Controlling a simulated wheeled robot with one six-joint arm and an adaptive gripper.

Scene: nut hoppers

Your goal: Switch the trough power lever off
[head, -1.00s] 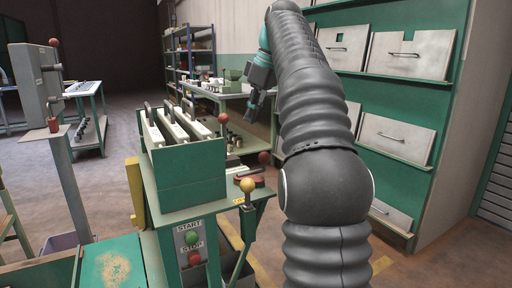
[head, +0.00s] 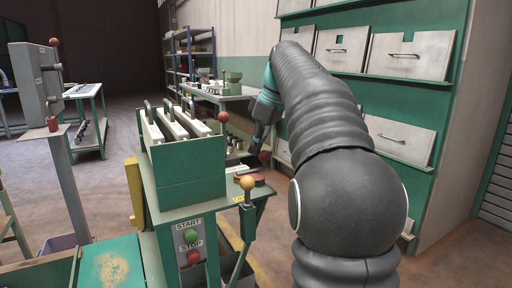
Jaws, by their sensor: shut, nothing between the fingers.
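My gripper (head: 255,148) is shut and empty, pointing down beside the far right corner of the green machine stand. A red-knobbed lever (head: 264,156) is close to its fingertips; whether they touch, I cannot tell. A lever with a yellow ball (head: 247,184) stands at the stand's front right edge. Another red-knobbed lever (head: 223,117) rises behind the green hopper box. A grey box at the left (head: 37,80) also carries a red-knobbed lever (head: 54,42). No readable label shows which one is the trough power lever.
The green hopper box (head: 187,172) holds several white hoppers on the stand. Below are a green START button (head: 191,236) and a red STOP button (head: 194,258). A green cabinet with grey drawers (head: 404,55) stands at the right. A workbench (head: 225,94) is behind.

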